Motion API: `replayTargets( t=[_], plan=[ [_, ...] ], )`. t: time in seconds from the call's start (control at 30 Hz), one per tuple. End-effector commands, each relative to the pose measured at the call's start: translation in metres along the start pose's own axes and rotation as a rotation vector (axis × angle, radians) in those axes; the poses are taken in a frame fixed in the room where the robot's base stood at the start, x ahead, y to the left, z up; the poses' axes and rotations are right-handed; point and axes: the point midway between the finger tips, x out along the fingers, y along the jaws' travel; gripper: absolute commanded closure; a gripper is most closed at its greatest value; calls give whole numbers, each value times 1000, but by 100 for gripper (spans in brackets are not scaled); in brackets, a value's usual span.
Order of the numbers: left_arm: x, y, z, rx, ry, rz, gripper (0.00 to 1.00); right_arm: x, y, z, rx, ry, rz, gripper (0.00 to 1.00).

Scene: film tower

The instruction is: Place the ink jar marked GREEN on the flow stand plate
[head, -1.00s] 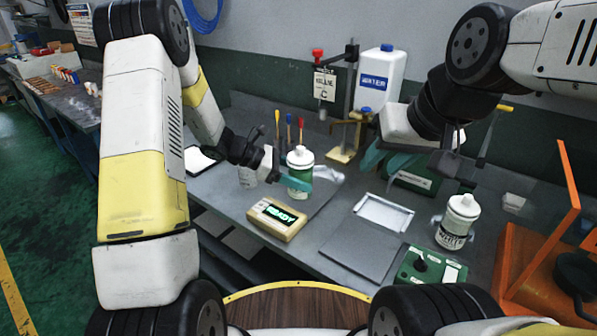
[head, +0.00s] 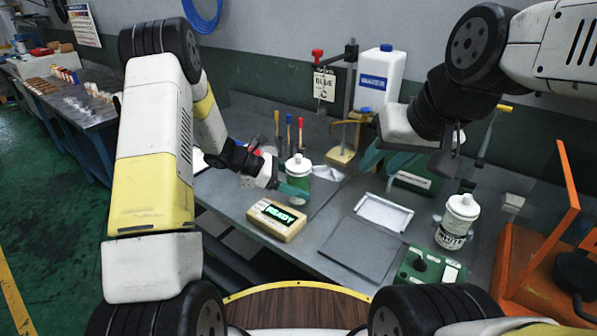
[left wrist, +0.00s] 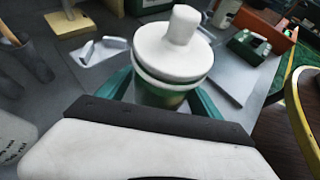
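A jar with a green body and white lid (head: 298,170) stands out left of centre; no marking on it is readable. In the left wrist view its lid (left wrist: 172,52) is close up, with the green body between the teal fingers. My left gripper (head: 295,189) is around the jar's body and appears shut on it. I cannot tell whether its base touches the bench. A stand with a post and a tan base plate (head: 341,157) is behind it to the right. My right gripper (head: 388,162) is open and empty above the bench.
A box reading READY (head: 277,220) lies in front of the jar. A white-lidded jar (head: 456,222), green control box (head: 428,268) and orange frame (head: 530,255) are right. A dark flat panel (head: 360,248) and white tray (head: 384,213) lie between. Upright tools (head: 288,132) stand behind.

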Motion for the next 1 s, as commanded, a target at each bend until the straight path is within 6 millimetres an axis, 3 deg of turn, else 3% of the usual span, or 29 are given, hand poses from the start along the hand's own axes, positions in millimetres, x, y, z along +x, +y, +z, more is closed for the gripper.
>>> replayTargets(
  t=[0.47,1.0],
  plan=[
    [-7,0,3,0,1,2,13,0,0,0,0,0,0,64],
    [-108,0,3,0,0,2,13,0,0,0,0,0,0,64]
  ],
)
